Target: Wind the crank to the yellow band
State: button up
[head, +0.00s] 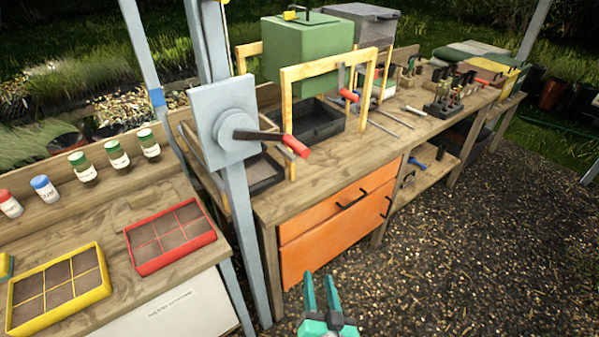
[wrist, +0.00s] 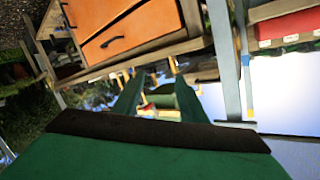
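The crank is mounted on a grey plate (head: 226,118) fixed to a grey metal post. Its dark arm (head: 258,135) points right and slightly down, ending in a red handle (head: 295,146). A small yellow mark (head: 222,2) shows at the top edge near the post; I cannot tell whether it is the yellow band. My gripper (head: 321,290) has teal fingers, open and empty, low in front of the orange drawers and well below the crank, apart from it. In the wrist view my gripper (wrist: 158,100) shows its fingers spread with nothing held between them.
The wooden bench (head: 375,150) with orange drawers (head: 335,225) stands behind my gripper. A yellow frame (head: 318,72) and green box (head: 305,50) stand beyond the crank. Red (head: 170,236) and yellow (head: 58,290) seed trays lie left. The gravel floor at right is clear.

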jog(key=w+d+r+n+y, duration=0.1)
jog(key=w+r+y, duration=0.1)
jog(key=w+r, duration=0.35)
jog(key=w+r+n+y, duration=0.2)
jog(key=w+r, duration=0.1)
jog(key=r, duration=0.5)
jog(key=n+g+y, duration=0.1)
jog(key=n+y, duration=0.4)
jog(key=n, duration=0.1)
send_near(300, 150)
jog(key=w, duration=0.2)
jog(key=shift+m, duration=0.3)
jog(key=x, duration=0.6)
jog(key=f+x, duration=0.1)
jog(key=x, duration=0.2)
jog(key=shift+w+a, duration=0.25)
jog(key=shift+a, duration=0.15)
jog(key=shift+f, duration=0.1)
grip_shut()
